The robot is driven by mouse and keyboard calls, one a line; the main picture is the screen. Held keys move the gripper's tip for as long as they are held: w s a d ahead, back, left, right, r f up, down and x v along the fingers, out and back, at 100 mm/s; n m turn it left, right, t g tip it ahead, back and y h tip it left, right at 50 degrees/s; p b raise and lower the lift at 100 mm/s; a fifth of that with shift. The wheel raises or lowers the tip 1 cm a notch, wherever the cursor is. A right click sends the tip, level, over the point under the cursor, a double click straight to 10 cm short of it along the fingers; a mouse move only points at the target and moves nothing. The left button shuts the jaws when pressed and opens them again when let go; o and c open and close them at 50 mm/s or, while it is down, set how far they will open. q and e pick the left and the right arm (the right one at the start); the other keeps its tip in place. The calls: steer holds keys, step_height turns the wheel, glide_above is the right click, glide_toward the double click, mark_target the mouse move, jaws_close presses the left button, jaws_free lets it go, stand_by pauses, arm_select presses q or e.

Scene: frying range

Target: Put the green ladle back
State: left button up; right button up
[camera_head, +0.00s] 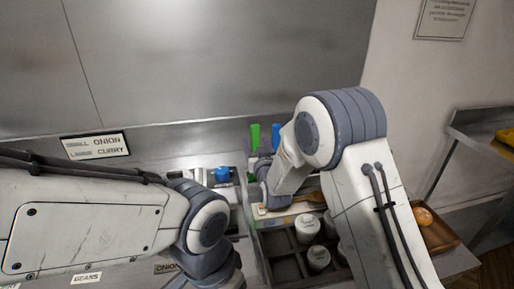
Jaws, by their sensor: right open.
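A green handle (255,137), which I take for the green ladle, stands upright at the back of the counter, near the steel wall. Its lower part is hidden, so I cannot tell what holds it. My right gripper (261,178) is open, just below and in front of the green handle and partly covered by my own right arm. I cannot make out anything between its fingers. My left arm comes in from the left and bends down; its gripper is not in view.
A blue handle (276,136) stands close right of the green one. A blue-topped item (222,174) is to the left. White lidded jars (307,228) stand in a dark compartmented tray (287,271). A wooden tray (440,236) holds an orange round item (423,216) at right.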

steer(key=s+d+b, duration=0.2)
steer(key=s+b, duration=0.1)
steer(key=s, duration=0.8)
steer(key=s+a+f+n+g+y, duration=0.1)
steer(key=s+a+f+n+g, duration=0.15)
steer(key=s+g, duration=0.4)
steer(key=s+a+f+n+g, duration=0.15)
steer(key=s+f+g, duration=0.25)
steer(key=s, duration=0.5)
steer(key=s+d+g+h, duration=0.1)
steer(key=s+d+g, duration=0.2)
steer(key=s, duration=0.6)
steer(key=s+d+n+g+h, duration=0.1)
steer(key=s+d+g+h, duration=0.1)
steer(key=s, duration=0.7)
steer(key=shift+s+d+r+g, duration=0.25)
steer(key=shift+d+g, duration=0.5)
steer(key=shift+g, duration=0.3)
